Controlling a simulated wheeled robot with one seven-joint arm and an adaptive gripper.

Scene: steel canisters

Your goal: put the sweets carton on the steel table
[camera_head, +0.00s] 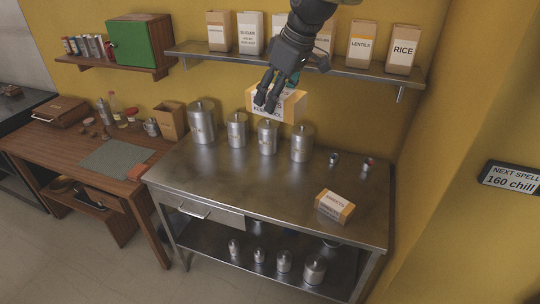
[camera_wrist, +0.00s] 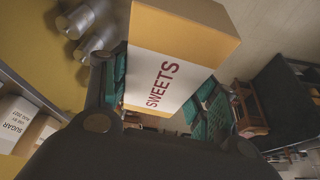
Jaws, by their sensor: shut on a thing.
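The sweets carton (camera_wrist: 172,62), white and orange with red "SWEETS" lettering, fills the middle of the wrist view between the green finger pads. My gripper (camera_head: 268,102) is shut on it. In the head view the held carton (camera_head: 291,104) hangs tilted, in front of the wall and above the canisters, clear of the tabletop, partly hidden by my fingers. The steel table (camera_head: 265,188) has a bare front and middle top. A similar white and orange carton (camera_head: 335,206) lies at its front right; its lettering is too small to read surely.
Several steel canisters (camera_head: 237,130) line the table's back, with two small items (camera_head: 334,159) (camera_head: 368,164) to their right. A wall shelf (camera_head: 340,70) with cartons runs close behind my arm. A wooden desk (camera_head: 75,152) adjoins on the left.

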